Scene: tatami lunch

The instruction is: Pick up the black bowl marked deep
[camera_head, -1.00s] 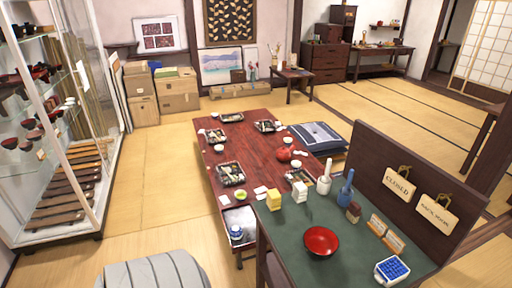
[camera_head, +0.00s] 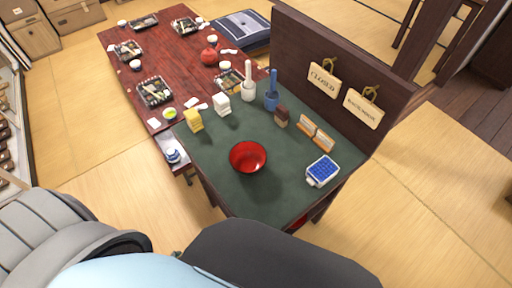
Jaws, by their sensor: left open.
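A bowl (camera_head: 248,157) with a bright red inside stands upright on the green tabletop (camera_head: 290,185), left of its middle. Its outer wall is mostly hidden, and I can make out no marking on it. I can pick out no black bowl marked deep. Grey and light blue parts of my own body fill the bottom of the view. My left gripper is open but hard to pick out among them, and its fingertips are not clear. It is not touching the bowl. My right gripper is not in view.
A yellow box (camera_head: 193,121), a white box (camera_head: 221,104), a white mortar (camera_head: 248,88) and a blue one (camera_head: 271,95) line the table's back. Card stands (camera_head: 316,134) and a blue-topped box (camera_head: 322,171) are on the right. A dark panel (camera_head: 345,75) rises behind.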

